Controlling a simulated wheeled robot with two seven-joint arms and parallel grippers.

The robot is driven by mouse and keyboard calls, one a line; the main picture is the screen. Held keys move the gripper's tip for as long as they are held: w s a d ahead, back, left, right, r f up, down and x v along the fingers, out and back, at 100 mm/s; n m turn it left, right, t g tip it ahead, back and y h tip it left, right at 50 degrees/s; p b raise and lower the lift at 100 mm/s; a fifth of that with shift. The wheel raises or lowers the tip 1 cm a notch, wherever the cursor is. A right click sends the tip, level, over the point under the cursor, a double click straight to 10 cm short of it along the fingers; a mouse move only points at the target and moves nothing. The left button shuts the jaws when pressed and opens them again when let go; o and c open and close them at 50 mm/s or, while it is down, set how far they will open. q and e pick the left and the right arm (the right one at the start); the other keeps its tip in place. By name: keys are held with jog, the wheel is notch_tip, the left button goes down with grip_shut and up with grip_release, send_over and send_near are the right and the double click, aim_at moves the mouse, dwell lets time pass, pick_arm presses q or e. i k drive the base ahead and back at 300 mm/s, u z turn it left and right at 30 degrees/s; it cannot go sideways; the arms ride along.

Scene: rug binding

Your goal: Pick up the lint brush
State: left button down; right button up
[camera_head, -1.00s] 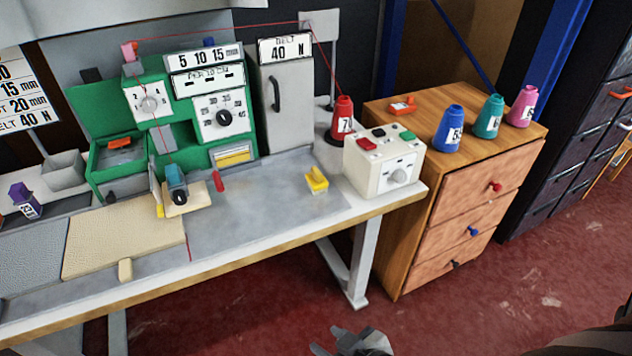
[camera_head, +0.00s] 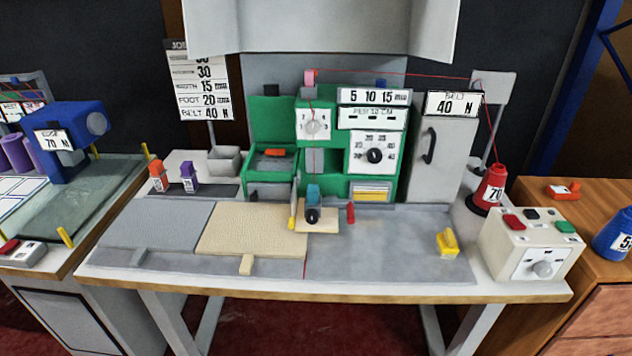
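I cannot tell for certain which thing is the lint brush. One small candidate is a yellow piece (camera_head: 447,242) on the right part of the grey table surface. Another is an orange piece (camera_head: 563,190) on the wooden cabinet at the right. A third orange piece (camera_head: 275,152) lies in the open compartment of the green machine (camera_head: 273,118). None of them is held. Neither of my grippers shows in the head view now.
The white-edged worktable (camera_head: 330,290) carries a tan rug piece (camera_head: 250,228), a red thread cone (camera_head: 492,186) and a white control box (camera_head: 530,245). A blue cone (camera_head: 614,235) stands on the wooden cabinet (camera_head: 590,280). A second table with a blue machine (camera_head: 75,140) stands left.

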aim_at(448, 248)
jog(key=k, duration=0.5)
jog(key=z, duration=1.65)
jog(key=i, duration=1.35)
jog(key=u, duration=0.95)
